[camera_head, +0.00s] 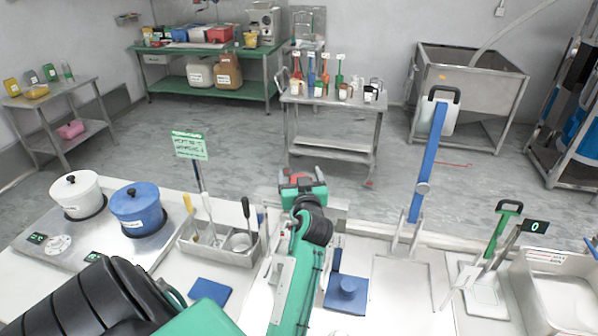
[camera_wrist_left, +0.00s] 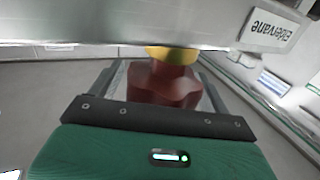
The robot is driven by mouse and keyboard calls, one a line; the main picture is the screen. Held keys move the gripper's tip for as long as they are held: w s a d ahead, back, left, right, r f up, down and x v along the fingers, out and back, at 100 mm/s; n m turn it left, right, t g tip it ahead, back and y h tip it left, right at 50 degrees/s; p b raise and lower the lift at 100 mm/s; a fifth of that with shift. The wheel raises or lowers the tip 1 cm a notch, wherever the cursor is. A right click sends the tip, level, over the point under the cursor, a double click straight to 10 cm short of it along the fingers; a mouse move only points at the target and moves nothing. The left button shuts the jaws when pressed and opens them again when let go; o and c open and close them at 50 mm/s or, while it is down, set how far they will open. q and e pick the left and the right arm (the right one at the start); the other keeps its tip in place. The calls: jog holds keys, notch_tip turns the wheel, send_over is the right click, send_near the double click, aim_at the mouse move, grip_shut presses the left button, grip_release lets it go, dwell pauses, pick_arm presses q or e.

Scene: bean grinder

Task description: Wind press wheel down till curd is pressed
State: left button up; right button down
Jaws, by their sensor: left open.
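My left arm reaches from the lower left to the middle of the head view. Its gripper (camera_head: 300,180) is at the far end, small and partly hidden by my wrist, with red showing around it. In the left wrist view the open jaws (camera_wrist_left: 165,85) are spread on both sides of a dark red part (camera_wrist_left: 163,88) with a yellow top (camera_wrist_left: 172,54); I cannot tell whether they touch it. A metal body labelled "Eldervane" (camera_wrist_left: 268,25) crosses the top of that view. I cannot make out a press wheel or curd. My right gripper is not in view.
A tool caddy (camera_head: 218,248), a white pot (camera_head: 76,194) and a blue pot (camera_head: 136,208) stand left of my arm. Open floor lies behind the table.

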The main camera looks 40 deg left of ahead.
pick_arm(q)
jog(key=shift+d+r, duration=0.1)
jog(key=c, duration=1)
jog(key=shift+o, duration=0.2)
jog(key=o, duration=1)
jog(key=shift+c, duration=0.2)
